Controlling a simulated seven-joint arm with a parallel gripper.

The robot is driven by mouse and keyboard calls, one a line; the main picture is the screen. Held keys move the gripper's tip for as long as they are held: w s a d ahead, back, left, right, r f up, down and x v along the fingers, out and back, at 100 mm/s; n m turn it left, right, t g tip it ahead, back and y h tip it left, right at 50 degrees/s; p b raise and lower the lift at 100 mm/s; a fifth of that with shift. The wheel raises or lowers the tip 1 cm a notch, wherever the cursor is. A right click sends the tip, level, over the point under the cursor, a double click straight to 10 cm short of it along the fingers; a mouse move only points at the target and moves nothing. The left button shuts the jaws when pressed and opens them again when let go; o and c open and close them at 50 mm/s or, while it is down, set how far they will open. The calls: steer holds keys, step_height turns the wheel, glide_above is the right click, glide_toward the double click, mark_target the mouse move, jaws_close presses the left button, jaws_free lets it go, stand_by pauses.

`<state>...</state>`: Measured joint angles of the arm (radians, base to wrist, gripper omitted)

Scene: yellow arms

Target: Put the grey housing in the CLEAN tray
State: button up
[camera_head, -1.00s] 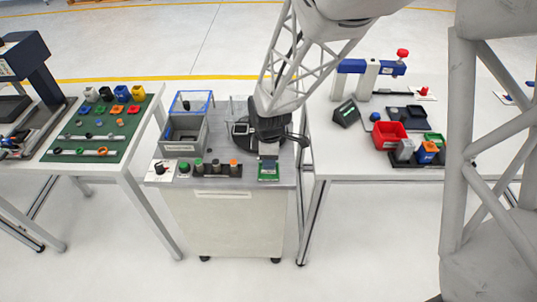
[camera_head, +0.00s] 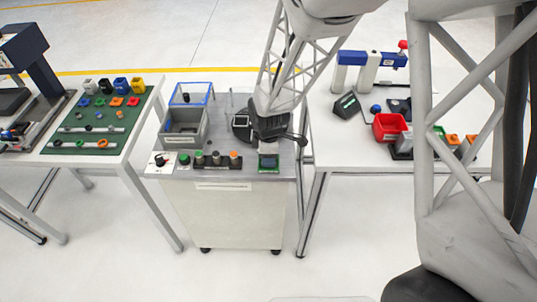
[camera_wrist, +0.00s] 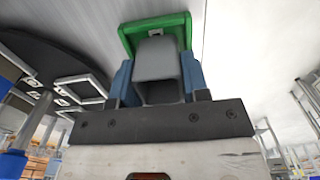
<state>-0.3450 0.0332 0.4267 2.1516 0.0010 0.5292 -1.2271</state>
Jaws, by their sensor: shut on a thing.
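My gripper (camera_wrist: 157,78) is shut on the grey housing (camera_wrist: 157,58), a smooth hollow block held between two blue fingers in the wrist view. A green-rimmed piece (camera_wrist: 152,22) lies just beyond the housing; I cannot tell whether the two touch. In the head view, a small green-edged piece with a dark face (camera_head: 268,167) is below my wrist at the front right of the middle cart. The housing is not distinct there. A grey open bin (camera_head: 185,130) with a label stands on the cart's left; I cannot read CLEAN on anything.
The middle cart (camera_head: 225,190) also carries a blue-rimmed clear box (camera_head: 190,95) and a row of knobs (camera_head: 215,160) along the front. A left table holds a green mat (camera_head: 90,125) with small parts. A right table holds a red bin (camera_head: 390,127).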

steer(key=shift+f, duration=0.15)
steer(key=o, duration=1)
steer(key=shift+r, duration=0.2)
steer(key=shift+r, duration=5.95)
